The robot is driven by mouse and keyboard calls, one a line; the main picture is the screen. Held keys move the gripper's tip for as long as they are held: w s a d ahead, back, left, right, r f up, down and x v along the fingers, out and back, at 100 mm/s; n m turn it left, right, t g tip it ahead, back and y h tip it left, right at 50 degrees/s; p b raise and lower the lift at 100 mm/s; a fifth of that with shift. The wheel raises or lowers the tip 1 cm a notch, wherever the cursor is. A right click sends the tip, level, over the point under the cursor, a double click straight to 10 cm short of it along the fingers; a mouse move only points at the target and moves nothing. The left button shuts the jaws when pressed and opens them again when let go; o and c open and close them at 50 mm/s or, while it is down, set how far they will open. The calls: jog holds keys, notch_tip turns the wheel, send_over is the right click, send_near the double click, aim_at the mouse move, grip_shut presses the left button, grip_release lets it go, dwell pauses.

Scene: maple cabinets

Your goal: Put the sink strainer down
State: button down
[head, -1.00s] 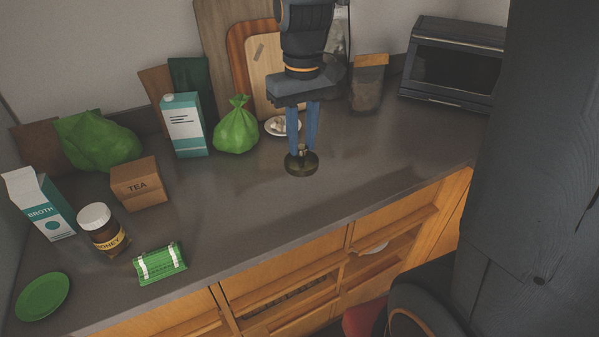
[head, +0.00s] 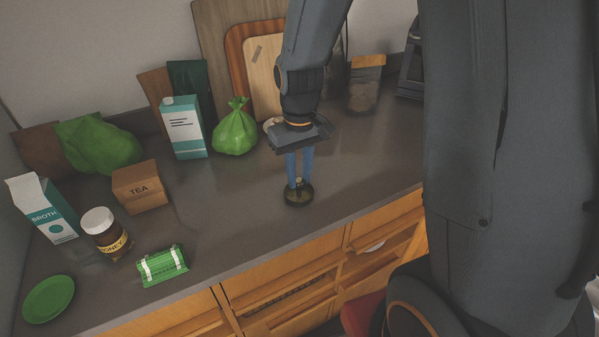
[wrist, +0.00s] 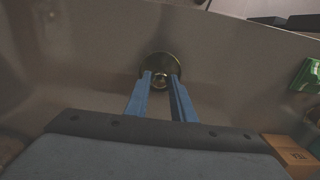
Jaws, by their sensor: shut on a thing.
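The sink strainer is a dark, brassy round disc (head: 299,198) with a small knob in its middle. My gripper (head: 299,182) points down with its blue fingers shut on the knob. The strainer is low over the grey countertop (head: 230,215), near its front edge; I cannot tell whether it touches the surface. In the wrist view the strainer (wrist: 154,66) shows beyond the fingertips (wrist: 160,76), with the knob between them.
A green bag (head: 235,130), a carton (head: 184,128) and a tea box (head: 140,187) stand to the left. A honey jar (head: 103,233), green bundle (head: 162,265) and green plate (head: 48,299) are nearer the front left. Counter around the strainer is clear.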

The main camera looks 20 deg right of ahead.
jog(key=shift+f, duration=0.1)
jog(key=c, duration=1.9)
grip_release()
jog(key=o, duration=0.4)
